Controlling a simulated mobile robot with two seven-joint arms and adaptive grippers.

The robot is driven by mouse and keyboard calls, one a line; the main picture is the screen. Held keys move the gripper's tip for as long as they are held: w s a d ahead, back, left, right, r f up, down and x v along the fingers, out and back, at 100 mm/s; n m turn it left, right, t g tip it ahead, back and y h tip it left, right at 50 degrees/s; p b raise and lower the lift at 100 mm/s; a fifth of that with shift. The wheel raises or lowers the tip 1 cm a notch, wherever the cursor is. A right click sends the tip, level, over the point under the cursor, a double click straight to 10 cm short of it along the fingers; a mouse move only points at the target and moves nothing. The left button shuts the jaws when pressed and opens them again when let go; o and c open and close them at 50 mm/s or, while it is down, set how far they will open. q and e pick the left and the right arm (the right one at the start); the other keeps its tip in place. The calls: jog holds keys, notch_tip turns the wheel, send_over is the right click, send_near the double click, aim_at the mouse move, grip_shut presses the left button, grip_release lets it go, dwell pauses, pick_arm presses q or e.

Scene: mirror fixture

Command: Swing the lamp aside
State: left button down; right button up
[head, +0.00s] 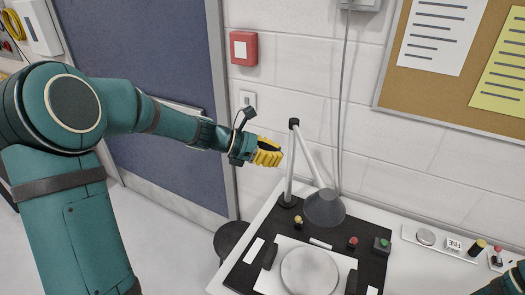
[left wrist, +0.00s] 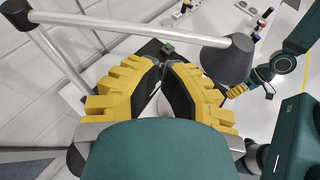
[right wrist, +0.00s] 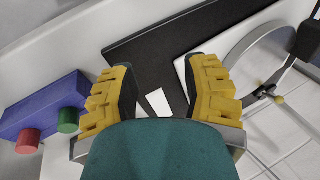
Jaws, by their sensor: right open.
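The lamp in the head view has a dark cone shade (head: 324,208), an upright grey post (head: 289,180) and a slanting upper arm (head: 308,157). The shade hangs over the back of the black base board. My left gripper (head: 277,153) is to the left of the post, about level with the upper arm. In the left wrist view the lamp arm (left wrist: 125,27) and shade (left wrist: 228,60) lie beyond my left fingertips (left wrist: 161,66), which are together with nothing seen between them. My right gripper (right wrist: 163,76) is open and empty above the table.
A round plate (head: 310,272) sits on a white panel on the black board (head: 240,279). Red (head: 352,242) and green (head: 384,243) buttons stand behind it. Several small items line the back right of the table. The wall is close behind the lamp. A dark stool (head: 230,238) stands left.

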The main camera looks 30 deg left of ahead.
aim_at(311, 164)
pick_arm(q)
jog(key=x, duration=0.8)
pick_arm(e)
jog(key=shift+f, duration=0.15)
pick_arm(q)
jog(key=shift+w, duration=0.1)
